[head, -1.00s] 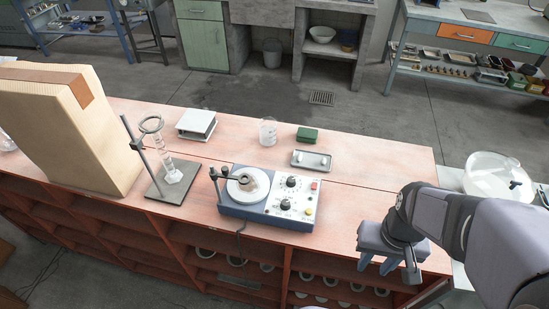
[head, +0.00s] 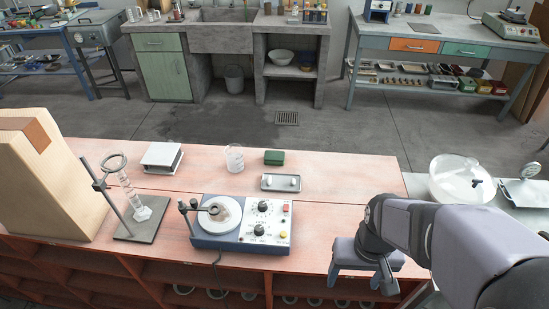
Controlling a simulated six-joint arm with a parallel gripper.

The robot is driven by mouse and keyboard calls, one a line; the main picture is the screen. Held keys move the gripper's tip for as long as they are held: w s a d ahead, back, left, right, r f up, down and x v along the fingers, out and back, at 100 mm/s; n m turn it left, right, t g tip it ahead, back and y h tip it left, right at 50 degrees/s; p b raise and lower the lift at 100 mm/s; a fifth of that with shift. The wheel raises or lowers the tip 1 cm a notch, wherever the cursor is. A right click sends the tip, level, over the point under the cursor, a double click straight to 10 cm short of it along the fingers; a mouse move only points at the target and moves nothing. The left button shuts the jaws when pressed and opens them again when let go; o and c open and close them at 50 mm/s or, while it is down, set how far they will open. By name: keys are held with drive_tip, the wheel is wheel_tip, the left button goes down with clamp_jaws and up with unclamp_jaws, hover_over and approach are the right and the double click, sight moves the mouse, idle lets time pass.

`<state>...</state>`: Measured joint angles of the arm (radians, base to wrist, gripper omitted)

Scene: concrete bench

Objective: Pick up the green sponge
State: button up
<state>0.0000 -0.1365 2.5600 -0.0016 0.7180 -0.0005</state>
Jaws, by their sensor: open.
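The green sponge (head: 274,158) is a small dark green block lying on the reddish bench top, near its far edge. It sits just behind a small grey tray and right of a glass beaker. My gripper (head: 360,288) is at the lower right, over the near right edge of the bench, with its fingers pointing down. It is open, with nothing visible between the fingers. It is well apart from the sponge, nearer to the camera and to the right.
The grey tray (head: 281,182) holds small white items in front of the sponge. The beaker (head: 234,158), a hotplate stirrer (head: 238,243), a ring stand with a glass cylinder (head: 140,210) and a white box (head: 162,157) also stand there. The bench top right of the tray is clear.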

drive_tip(key=shift+o, duration=0.4)
drive_tip(key=t+p, duration=0.2)
drive_tip(key=t, duration=0.2)
approach(275, 155)
drive_tip(key=f, duration=0.1)
drive_tip(key=shift+w+f+t+p, duration=0.15)
drive_tip(key=shift+w+f+p, duration=0.1)
drive_tip(key=shift+f, duration=0.25)
drive_tip(key=shift+w+f+t+p, duration=0.15)
drive_tip(key=shift+f+p, duration=0.05)
drive_tip(key=shift+f, duration=0.35)
drive_tip(key=shift+p+x, duration=1.55)
drive_tip(key=shift+x, duration=1)
drive_tip(key=shift+s, duration=0.1)
drive_tip(key=shift+c, duration=0.4)
drive_tip(key=c, duration=1.1)
